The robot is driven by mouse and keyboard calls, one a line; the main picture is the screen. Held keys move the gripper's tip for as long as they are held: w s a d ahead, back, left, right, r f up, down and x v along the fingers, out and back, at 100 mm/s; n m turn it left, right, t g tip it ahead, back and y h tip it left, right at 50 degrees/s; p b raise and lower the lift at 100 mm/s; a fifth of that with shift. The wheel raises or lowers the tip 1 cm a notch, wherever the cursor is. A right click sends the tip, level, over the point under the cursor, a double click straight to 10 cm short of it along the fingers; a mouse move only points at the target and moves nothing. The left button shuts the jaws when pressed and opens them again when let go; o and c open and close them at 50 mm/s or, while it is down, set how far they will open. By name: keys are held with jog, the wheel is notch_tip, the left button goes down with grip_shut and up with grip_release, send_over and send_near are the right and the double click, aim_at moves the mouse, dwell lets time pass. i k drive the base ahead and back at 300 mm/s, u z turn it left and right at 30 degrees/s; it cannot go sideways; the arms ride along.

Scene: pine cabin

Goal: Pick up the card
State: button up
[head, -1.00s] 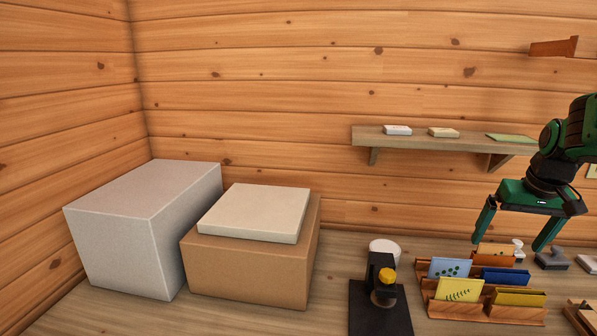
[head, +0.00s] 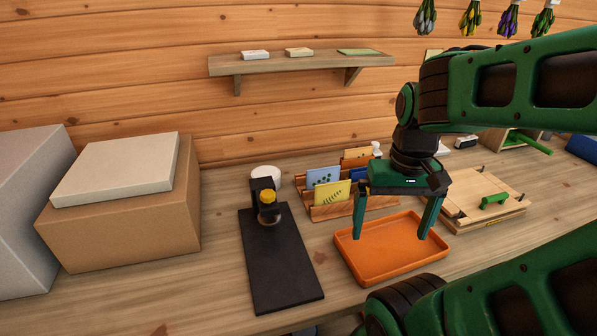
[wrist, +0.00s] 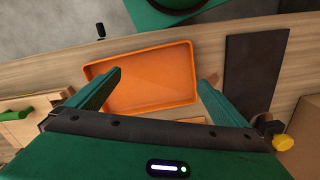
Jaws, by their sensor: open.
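Several cards stand in a wooden rack (head: 325,213) on the bench in the head view. A yellow card (head: 333,194) with a plant drawing is at the front and a pale blue card (head: 322,176) with dark marks is behind it. A tan card (head: 357,154) is at the back, and a dark blue card (head: 360,174) is partly hidden by my gripper. My gripper (head: 390,238) is open, fingers pointing down, above the orange tray and in front of and right of the rack. Nothing shows between its fingers in the wrist view (wrist: 160,78).
The empty orange tray (head: 385,262) lies near the bench's front edge. A black stand with a yellow knob (head: 268,207) is left of it, and a wooden press (head: 490,190) is right. Boxes (head: 120,215) fill the left. A shelf (head: 300,64) is above.

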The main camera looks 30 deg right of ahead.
aim_at(315, 177)
jog(key=u, duration=0.2)
jog(key=k, duration=1.4)
jog(key=z, duration=0.75)
jog(key=i, duration=1.05)
jog(key=u, duration=0.05)
